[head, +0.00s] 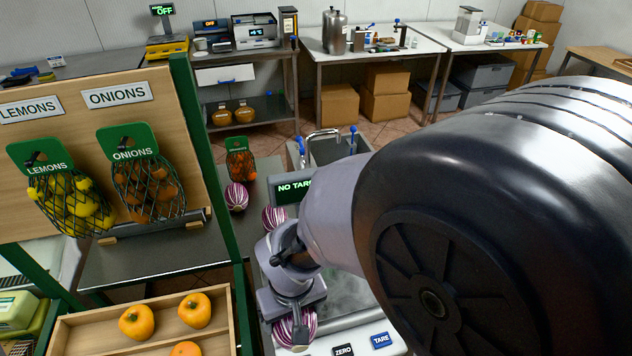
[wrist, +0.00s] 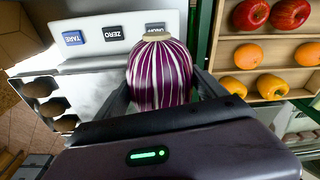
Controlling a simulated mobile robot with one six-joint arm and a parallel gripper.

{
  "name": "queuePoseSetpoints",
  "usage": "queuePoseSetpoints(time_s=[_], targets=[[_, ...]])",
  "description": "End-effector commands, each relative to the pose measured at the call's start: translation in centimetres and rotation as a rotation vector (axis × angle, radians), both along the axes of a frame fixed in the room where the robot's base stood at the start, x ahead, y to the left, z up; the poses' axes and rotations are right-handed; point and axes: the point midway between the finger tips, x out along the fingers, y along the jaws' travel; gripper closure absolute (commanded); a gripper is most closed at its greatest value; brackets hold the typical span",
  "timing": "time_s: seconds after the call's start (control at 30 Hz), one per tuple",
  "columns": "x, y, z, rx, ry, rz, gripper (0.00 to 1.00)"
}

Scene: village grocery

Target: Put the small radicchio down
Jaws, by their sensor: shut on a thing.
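My gripper (head: 292,318) is shut on a purple-and-white striped radicchio (head: 308,327). In the wrist view the radicchio (wrist: 160,78) sits between the two dark fingers, its pale stem end away from the palm. It is over a steel scale (head: 345,305) near the panel with the ZERO and TARE buttons; I cannot tell whether it touches the plate. My arm hides much of the scale and its display (head: 291,188). Two other radicchios, one (head: 237,197) on the counter and one (head: 274,217) beside the scale, stand behind my gripper.
Nets of lemons (head: 68,203) and onions (head: 147,190) hang on a board. The steel counter (head: 150,262) has bare room. A net of orange produce (head: 240,165) stands farther back.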

Motion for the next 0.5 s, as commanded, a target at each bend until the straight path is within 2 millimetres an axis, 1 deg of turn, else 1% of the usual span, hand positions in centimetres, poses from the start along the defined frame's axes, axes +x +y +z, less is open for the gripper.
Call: queuePoseSetpoints(time_s=[0.3, 0.4, 0.5], targets=[[6.2, -6.9, -1.0, 0.0, -0.001, -0.008, 0.75], [7.9, -8.7, -1.3, 0.0, -0.001, -0.005, 0.75], [8.9, -9.8, -1.3, 0.0, -0.001, -0.004, 0.75]])
